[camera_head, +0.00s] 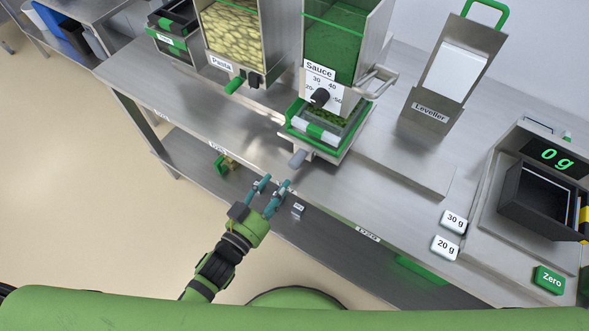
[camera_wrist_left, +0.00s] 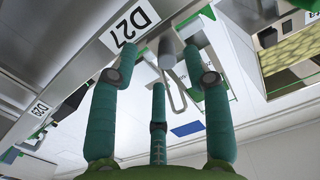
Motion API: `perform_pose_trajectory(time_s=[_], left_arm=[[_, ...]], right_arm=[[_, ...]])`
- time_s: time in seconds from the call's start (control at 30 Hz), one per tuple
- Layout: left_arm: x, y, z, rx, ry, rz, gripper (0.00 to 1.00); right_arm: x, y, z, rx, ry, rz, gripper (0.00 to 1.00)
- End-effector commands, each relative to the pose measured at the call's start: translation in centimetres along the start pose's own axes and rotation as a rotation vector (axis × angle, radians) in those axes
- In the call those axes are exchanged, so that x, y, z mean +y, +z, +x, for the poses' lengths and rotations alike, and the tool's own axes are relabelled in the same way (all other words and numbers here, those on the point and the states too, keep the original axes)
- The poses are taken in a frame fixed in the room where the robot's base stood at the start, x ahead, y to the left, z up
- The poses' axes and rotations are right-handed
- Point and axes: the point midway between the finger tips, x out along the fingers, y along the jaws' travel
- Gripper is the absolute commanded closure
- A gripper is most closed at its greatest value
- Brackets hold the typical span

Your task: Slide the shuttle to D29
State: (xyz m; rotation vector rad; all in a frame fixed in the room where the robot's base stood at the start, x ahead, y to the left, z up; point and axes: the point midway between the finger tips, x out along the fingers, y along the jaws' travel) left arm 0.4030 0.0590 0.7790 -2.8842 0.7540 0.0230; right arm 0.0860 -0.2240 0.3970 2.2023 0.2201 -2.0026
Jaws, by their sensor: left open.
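The shuttle (camera_head: 325,151), a white and green carrier, sits under the Sauce dispenser (camera_head: 333,60) with a tray (camera_head: 303,124) on it. Its grey round handle (camera_head: 299,158) sticks out over the bench's front edge; it also shows in the left wrist view (camera_wrist_left: 166,55). My left gripper (camera_head: 274,184) is open and empty in front of the bench, just short of the handle. In the wrist view the handle appears between the spread fingers, apparently not touching them. The D29 label (camera_head: 367,234) is on the front edge, right of the shuttle; the wrist view shows the D27 label (camera_wrist_left: 128,25) close by.
The Pasta dispenser (camera_head: 235,37) stands to the left. The Leveller (camera_head: 455,75) stands right of the shuttle, toward the back. The 30 g block (camera_head: 454,221), 20 g block (camera_head: 445,248) and scale (camera_head: 541,195) are further right. The bench front between shuttle and blocks is clear.

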Motion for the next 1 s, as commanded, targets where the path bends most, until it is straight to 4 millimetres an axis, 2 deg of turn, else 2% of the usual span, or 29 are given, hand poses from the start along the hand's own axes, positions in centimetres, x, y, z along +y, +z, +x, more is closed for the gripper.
perform_pose_trajectory(time_s=[0.1, 0.17, 0.6, 0.97, 1.0], left_arm=[[0.3, -1.8, 0.3, 0.055, 0.011, 0.007, 0.51], [0.3, -2.2, 0.7, 0.063, 0.012, 0.008, 0.51], [0.3, -2.5, 6.6, 0.059, 0.011, 0.008, 0.51], [0.4, -2.5, 7.3, 0.058, 0.011, 0.007, 0.51], [0.4, -2.5, 7.3, 0.058, 0.011, 0.007, 0.63]], right_arm=[[0.0, 0.1, 0.4, 0.000, 0.000, 0.000, 1.00], [0.0, 0.0, 0.3, -0.001, 0.000, 0.000, 1.00], [0.0, 0.0, -0.5, -0.002, 0.000, 0.000, 1.00], [0.0, 0.1, -0.5, -0.002, -0.001, 0.000, 1.00], [0.0, 0.1, -0.5, -0.003, -0.001, 0.000, 1.00]])
